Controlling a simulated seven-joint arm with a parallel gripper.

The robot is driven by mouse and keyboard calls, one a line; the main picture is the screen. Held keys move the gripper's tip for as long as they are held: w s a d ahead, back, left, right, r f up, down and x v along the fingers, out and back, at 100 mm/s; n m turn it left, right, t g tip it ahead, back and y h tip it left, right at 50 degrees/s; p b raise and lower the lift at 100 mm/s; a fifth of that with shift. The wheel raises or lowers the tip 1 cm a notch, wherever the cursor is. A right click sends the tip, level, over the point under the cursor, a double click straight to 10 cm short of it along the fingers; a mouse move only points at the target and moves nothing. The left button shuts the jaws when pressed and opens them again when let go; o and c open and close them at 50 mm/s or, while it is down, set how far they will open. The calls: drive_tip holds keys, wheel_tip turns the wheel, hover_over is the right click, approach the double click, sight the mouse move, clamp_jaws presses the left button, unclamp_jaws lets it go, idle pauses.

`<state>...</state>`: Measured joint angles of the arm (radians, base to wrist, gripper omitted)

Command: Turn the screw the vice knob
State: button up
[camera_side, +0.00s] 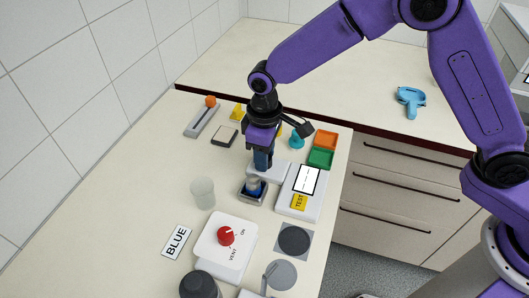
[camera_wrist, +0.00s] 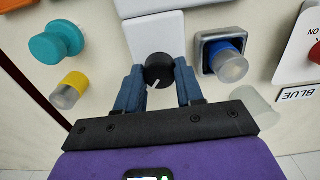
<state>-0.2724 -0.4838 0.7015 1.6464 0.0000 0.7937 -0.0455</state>
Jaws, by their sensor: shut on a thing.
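A round black knob (camera_wrist: 158,72) with a white pointer line sits on a white block (camera_wrist: 156,36) in the wrist view. No vice jaws can be made out around it. My gripper (camera_wrist: 159,74) is shut on the knob, with one blue finger on each side of it. The white line points down and slightly left in the wrist view. In the side view my gripper (camera_side: 263,162) points down over the white block, and it hides the knob there.
A blue button (camera_side: 252,187) in a metal frame stands close beside my gripper. A clear cup (camera_side: 203,192) and a white panel with a red knob (camera_side: 226,236) are nearer the camera. A teal knob (camera_side: 296,140) and green tray (camera_side: 320,158) are behind.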

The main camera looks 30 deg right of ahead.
drive_tip(key=shift+m, duration=1.1)
drive_tip(key=o, duration=1)
drive_tip(key=shift+o, duration=0.2)
wheel_tip(320, 180, up, 18)
drive_tip(key=shift+f, duration=0.25)
drive_tip(key=shift+s+d, duration=0.1)
